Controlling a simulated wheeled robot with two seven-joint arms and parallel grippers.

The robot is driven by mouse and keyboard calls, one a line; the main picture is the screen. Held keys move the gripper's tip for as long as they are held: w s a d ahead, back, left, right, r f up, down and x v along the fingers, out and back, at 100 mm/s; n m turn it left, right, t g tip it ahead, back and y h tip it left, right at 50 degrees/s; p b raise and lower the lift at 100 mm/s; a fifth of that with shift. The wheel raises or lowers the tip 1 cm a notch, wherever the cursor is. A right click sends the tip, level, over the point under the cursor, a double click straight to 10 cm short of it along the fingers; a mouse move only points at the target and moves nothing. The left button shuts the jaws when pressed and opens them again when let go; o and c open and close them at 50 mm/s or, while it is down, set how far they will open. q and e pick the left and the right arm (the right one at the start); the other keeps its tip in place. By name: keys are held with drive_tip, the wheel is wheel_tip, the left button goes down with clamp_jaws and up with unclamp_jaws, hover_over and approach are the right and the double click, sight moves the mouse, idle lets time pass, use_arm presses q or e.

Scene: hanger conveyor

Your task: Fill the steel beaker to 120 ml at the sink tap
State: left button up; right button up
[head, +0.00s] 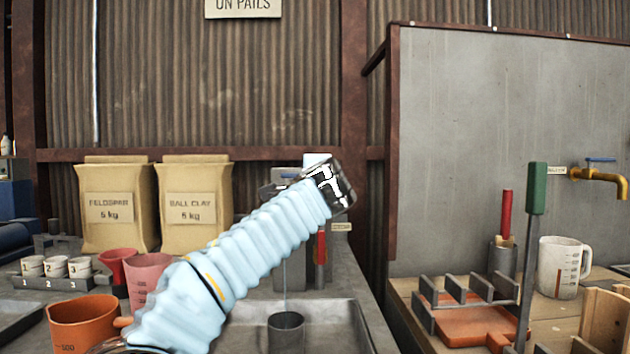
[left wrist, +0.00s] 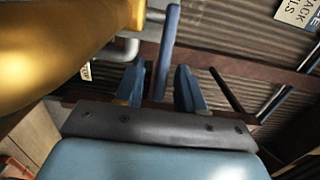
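The steel beaker (head: 286,332) stands upright in the sink (head: 345,325), in the lower middle of the head view. A thin water stream comes down to it from above; its water level cannot be read. My left arm crosses in front of the tap and hides most of it. My left gripper (head: 336,186) is up at the tap. In the left wrist view the open fingers (left wrist: 160,92) stand on either side of a blue lever (left wrist: 168,45), with gaps on both sides. A brass body (left wrist: 60,40) fills the upper left there. My right gripper is not in view.
An orange jug (head: 82,325), a pink jug (head: 150,275) and small numbered cups (head: 55,267) stand on the left counter. Two sacks (head: 118,207) stand behind. On the right bench are a rack (head: 470,300), a white jug (head: 562,268) and another brass tap (head: 600,178).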

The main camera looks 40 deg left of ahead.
use_arm(q)
drive_tip(key=b+v, duration=0.3)
drive_tip(key=v, duration=1)
drive_tip(key=shift+s+d, duration=0.1)
drive_tip(key=shift+d, duration=0.05)
drive_tip(key=shift+c, duration=0.3)
idle(1.1)
drive_tip(key=c, duration=0.5)
drive_tip(key=shift+f, duration=0.15)
clamp_jaws()
drive_tip(key=s+a+n+t+h+p, duration=0.3)
drive_tip(key=s+n+h, duration=0.35)
drive_tip(key=n, duration=0.65)
drive_tip(key=w+a+t+p, duration=0.1)
drive_tip(key=w+a, duration=0.4)
drive_tip(key=w, duration=0.7)
drive_tip(key=shift+a+n+y+p, duration=0.15)
drive_tip(key=shift+n+y+p, duration=0.25)
drive_tip(key=shift+p, duration=0.5)
